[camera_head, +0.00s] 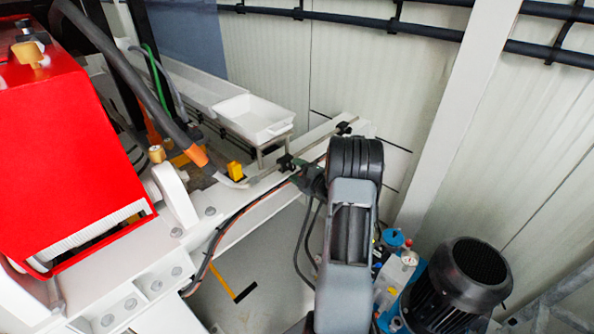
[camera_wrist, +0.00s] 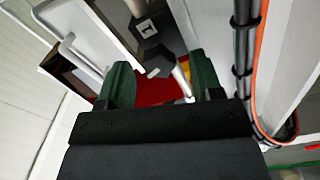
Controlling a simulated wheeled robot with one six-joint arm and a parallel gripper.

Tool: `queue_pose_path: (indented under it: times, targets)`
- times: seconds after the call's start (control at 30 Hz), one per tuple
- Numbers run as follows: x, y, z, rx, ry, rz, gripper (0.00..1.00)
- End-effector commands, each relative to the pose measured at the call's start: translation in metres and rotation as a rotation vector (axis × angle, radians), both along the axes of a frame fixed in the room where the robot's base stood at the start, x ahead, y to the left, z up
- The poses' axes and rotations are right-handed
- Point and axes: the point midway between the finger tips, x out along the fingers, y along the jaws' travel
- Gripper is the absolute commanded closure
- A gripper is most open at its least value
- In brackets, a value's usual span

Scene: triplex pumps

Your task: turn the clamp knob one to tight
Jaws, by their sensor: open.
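A black knob (camera_wrist: 157,48) with a white mark that looks like a 1 shows in the wrist view, ahead of my gripper (camera_wrist: 162,85). The two dark green fingers stand apart with nothing held between them. The knob lies beyond the fingertips, roughly centred between them, and appears not to be touched. In the head view my gripper (camera_head: 303,176) is over the white beam, close to a small black knob (camera_head: 286,161). My wrist and arm hide part of this area. I cannot read how tight the knob is.
Another black knob (camera_head: 344,128) sits farther along the white beam (camera_head: 245,197). Dark cables run beside the beam. A white tray (camera_head: 252,118) stands behind it, a red housing (camera_head: 75,130) is at left, and a black motor (camera_head: 460,285) is at lower right.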

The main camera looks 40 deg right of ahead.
Motion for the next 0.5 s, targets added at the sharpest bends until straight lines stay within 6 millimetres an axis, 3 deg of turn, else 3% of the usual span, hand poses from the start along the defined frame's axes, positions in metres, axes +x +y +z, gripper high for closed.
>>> queue_pose_path:
  times: [0.23, 0.5]
  targets:
    - [0.0003, 0.0001, -0.0002, 0.0, 0.0, 0.0, 0.41]
    - [0.0001, 0.0001, -0.0002, 0.0, 0.0, 0.0, 0.67]
